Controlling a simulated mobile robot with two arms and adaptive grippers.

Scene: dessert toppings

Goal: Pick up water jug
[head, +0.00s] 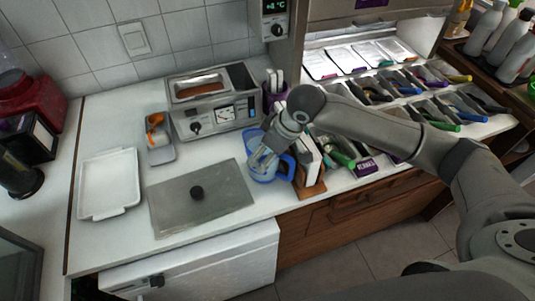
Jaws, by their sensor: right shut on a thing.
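The water jug (262,176) is a clear container with a blue rim, base and handle. The fingers and my wrist hide part of the jug's top. My left gripper is not in view.
A metal warmer (214,115) stands behind. A wooden-based holder (311,188) is close on the jug's right. Topping bins (415,90) fill the right.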

